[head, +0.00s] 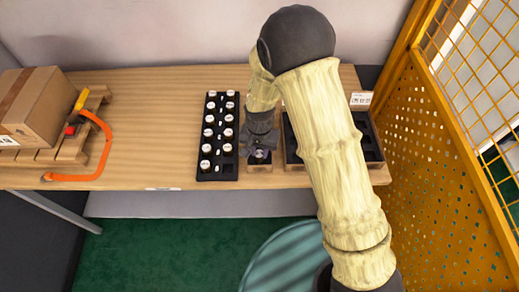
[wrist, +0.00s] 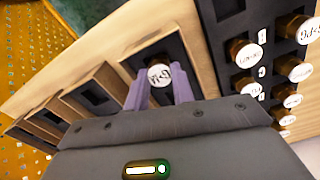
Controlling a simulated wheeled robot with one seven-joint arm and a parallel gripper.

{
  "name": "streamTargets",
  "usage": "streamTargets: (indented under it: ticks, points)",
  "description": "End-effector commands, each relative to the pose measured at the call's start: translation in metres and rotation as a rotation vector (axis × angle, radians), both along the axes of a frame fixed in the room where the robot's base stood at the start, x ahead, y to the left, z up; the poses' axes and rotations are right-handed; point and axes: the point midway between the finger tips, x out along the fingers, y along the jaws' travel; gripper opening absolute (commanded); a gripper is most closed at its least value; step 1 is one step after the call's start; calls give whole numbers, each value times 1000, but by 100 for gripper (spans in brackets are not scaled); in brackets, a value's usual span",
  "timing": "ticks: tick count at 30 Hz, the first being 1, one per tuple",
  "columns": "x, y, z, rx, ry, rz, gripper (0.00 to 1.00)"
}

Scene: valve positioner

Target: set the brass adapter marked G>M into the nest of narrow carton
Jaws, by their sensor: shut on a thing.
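A brass adapter (wrist: 159,74) with a white cap faces the wrist camera. Its mark appears to read G>M, turned upside down. My gripper (wrist: 161,90) is shut on it, with one purple finger on each side. The narrow carton (wrist: 125,67) is a pale wooden box with a black insert, directly beyond the fingers. The adapter is at the nest opening in that insert; its lower end is hidden, so I cannot tell how deep it sits. In the head view my gripper (head: 259,152) points down over the narrow carton (head: 260,168) near the table's front edge.
A black rack (head: 218,172) with several white-capped adapters stands close left of the narrow carton. A wider carton (head: 292,157) with empty black nests stands close right. A cardboard box (head: 40,105) rests on a pallet at far left. An orange mesh fence (head: 425,140) borders the right.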

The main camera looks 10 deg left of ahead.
Motion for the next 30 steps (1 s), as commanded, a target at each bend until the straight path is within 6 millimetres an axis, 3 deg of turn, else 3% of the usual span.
streamTargets:
  ticks: [3, 4, 7, 8, 20, 30]
  points:
    - [0, 0, 0, 0, 0, 0, 1]
    - [0, 0, 0, 0, 0, 0, 28]
    - [0, 0, 0, 0, 0, 0, 48]
    - [0, 0, 0, 0, 0, 0, 50]
    - [0, 0, 6, 1, -1, 0, 50]
    - [1, 1, 53, 3, -4, 2, 50]
